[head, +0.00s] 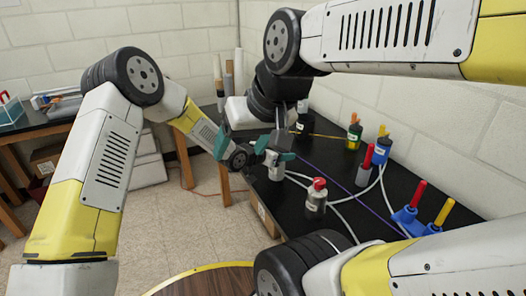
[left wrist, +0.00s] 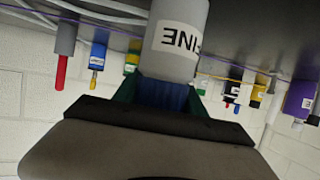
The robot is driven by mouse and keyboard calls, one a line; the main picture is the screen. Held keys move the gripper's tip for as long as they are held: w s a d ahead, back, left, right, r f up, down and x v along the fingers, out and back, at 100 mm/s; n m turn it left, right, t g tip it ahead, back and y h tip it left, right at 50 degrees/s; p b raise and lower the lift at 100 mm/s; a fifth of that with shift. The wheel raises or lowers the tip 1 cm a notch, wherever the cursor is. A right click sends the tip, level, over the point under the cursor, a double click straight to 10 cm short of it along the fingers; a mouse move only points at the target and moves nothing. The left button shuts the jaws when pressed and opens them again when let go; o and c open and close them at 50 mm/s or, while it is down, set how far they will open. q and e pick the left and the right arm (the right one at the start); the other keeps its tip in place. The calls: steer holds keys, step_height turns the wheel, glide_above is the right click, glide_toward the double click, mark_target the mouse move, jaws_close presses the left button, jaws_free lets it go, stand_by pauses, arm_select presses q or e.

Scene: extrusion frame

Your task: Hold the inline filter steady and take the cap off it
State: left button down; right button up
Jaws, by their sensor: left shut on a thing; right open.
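The inline filter (head: 272,164) is a pale grey cylinder standing upright near the left edge of the black table. In the left wrist view, which is upside down, its grey body (left wrist: 179,48) bears a white label reading FINE. A blue part of it (left wrist: 163,94) shows between teal fingers; I cannot tell whether this is the cap. My left gripper (head: 277,155) is shut on the filter and also shows in the left wrist view (left wrist: 165,98).
A metal bottle with a red top (head: 316,197) stands just right of the filter. Coloured cylinders, including a green one (head: 354,136) and a blue holder (head: 408,216), line the table's wall side. Pale hoses and a purple line cross the black table (head: 350,195).

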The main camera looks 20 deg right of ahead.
arm_select(q)
steer(key=shift+r, duration=1.55)
steer(key=shift+a+r, duration=0.2)
steer(key=s+a, duration=0.3)
steer(key=a, duration=0.4)
steer(key=s+a+r, duration=0.1)
steer(key=s+a, duration=0.2)
steer(key=a, duration=0.4)
steer(key=shift+a+r, duration=0.2)
steer(key=c, duration=1.3)
jaws_free()
steer(key=shift+c, duration=0.2)
jaws_close()
